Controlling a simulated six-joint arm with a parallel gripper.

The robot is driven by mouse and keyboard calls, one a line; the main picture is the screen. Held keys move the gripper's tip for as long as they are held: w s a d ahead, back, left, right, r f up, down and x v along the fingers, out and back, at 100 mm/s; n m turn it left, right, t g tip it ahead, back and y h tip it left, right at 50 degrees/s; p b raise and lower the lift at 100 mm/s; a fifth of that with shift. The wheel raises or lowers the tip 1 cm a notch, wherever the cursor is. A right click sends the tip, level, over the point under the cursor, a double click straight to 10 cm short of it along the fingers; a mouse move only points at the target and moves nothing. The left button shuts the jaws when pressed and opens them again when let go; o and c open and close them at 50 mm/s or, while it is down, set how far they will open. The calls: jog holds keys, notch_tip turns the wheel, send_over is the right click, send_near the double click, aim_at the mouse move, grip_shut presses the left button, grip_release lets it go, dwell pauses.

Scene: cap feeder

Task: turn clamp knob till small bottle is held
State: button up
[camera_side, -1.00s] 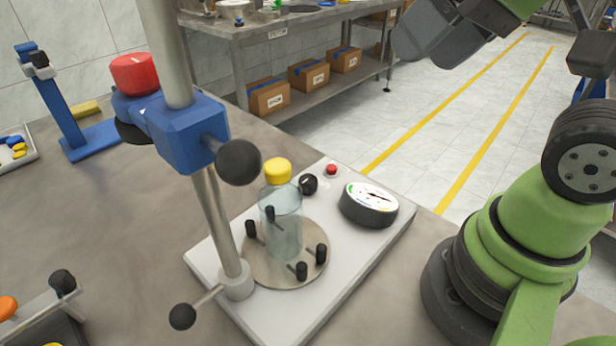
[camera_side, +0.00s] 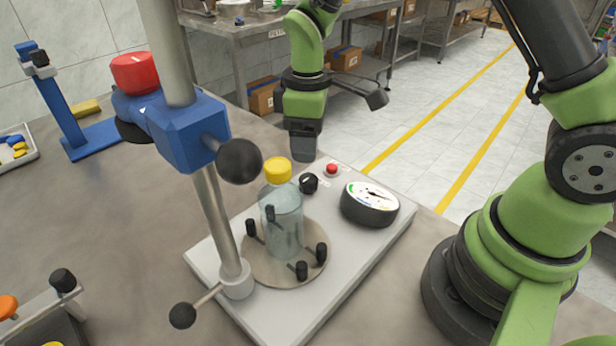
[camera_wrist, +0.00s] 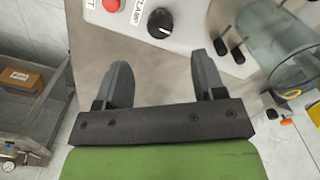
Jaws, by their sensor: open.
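The clamp knob (camera_side: 308,183) is a round black knob with a white pointer line on the white base. It also shows at the top of the wrist view (camera_wrist: 160,22). The small clear bottle (camera_side: 284,222) with a yellow cap (camera_side: 277,170) stands upright on a round plate (camera_side: 262,272) among several black pegs. Visible gaps separate some pegs from it. Part of it shows at the right of the wrist view (camera_wrist: 285,50). My gripper (camera_side: 339,128) is open and empty, behind and above the knob. In the wrist view its fingers (camera_wrist: 160,60) are spread, with the knob beyond them.
The base carries a red button (camera_side: 331,169) and a dial gauge (camera_side: 369,204). A steel column with a blue head (camera_side: 188,135), red knob (camera_side: 135,73) and black-ended levers stands left of the bottle. A shelf with cardboard boxes (camera_side: 262,97) is behind.

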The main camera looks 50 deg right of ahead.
aim_at(308, 178)
notch_tip(308, 178, down, 9)
jog(key=shift+r, duration=0.1)
dwell(0.3)
jog(key=c, duration=0.9)
jog(key=shift+m, duration=0.4)
jog(key=m, duration=0.5)
jog(key=shift+m, duration=0.3)
jog(key=m, duration=0.5)
jog(key=shift+m, duration=0.4)
